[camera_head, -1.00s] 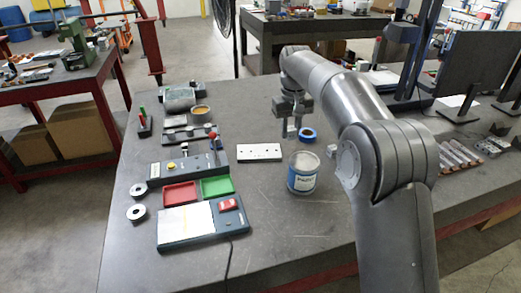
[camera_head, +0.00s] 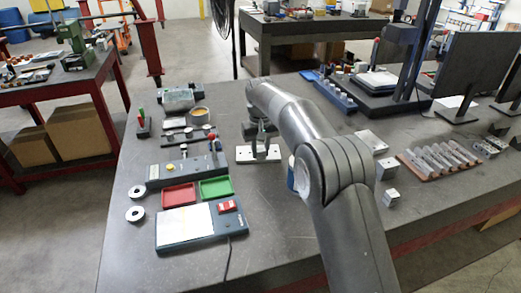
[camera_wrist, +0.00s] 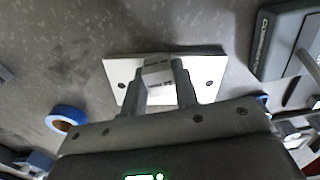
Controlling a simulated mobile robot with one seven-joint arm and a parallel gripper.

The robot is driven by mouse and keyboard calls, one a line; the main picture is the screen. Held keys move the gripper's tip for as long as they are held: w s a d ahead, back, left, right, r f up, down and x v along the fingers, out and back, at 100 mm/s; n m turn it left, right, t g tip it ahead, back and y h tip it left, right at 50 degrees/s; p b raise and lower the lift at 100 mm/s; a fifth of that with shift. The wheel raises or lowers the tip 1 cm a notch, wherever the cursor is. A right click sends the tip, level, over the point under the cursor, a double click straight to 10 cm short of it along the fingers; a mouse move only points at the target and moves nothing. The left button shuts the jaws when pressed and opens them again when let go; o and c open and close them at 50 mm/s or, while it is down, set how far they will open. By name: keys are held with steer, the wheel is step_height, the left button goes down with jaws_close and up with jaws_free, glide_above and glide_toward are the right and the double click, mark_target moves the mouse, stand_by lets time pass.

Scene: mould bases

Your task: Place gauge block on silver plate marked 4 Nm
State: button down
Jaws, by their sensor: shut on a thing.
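The silver plate (camera_head: 242,155) lies flat on the bench, left of my forearm, and also shows in the wrist view (camera_wrist: 209,70). My gripper (camera_head: 263,153) is directly over it. In the wrist view, my gripper (camera_wrist: 160,84) is shut on the gauge block (camera_wrist: 157,72), a small pale block between the fingertips. The block overlaps the middle of the plate; dark holes show at both plate ends. I cannot tell whether block and plate touch. The block is hard to make out in the head view. No 4 Nm marking is legible.
Left of the plate are a grey-blue device (camera_head: 187,168), a red tray (camera_head: 179,194), a green tray (camera_head: 216,187) and a blue unit (camera_head: 185,238). A blue ring (camera_wrist: 66,119) lies beside the plate. Metal blocks (camera_head: 388,168) stand right of my arm.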

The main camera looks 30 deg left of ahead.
mark_target(261, 149)
steer(key=c, duration=1.1)
jaws_free()
steer(key=shift+f, duration=0.15)
step_height(261, 149, up, 12)
steer(key=shift+r, duration=0.2)
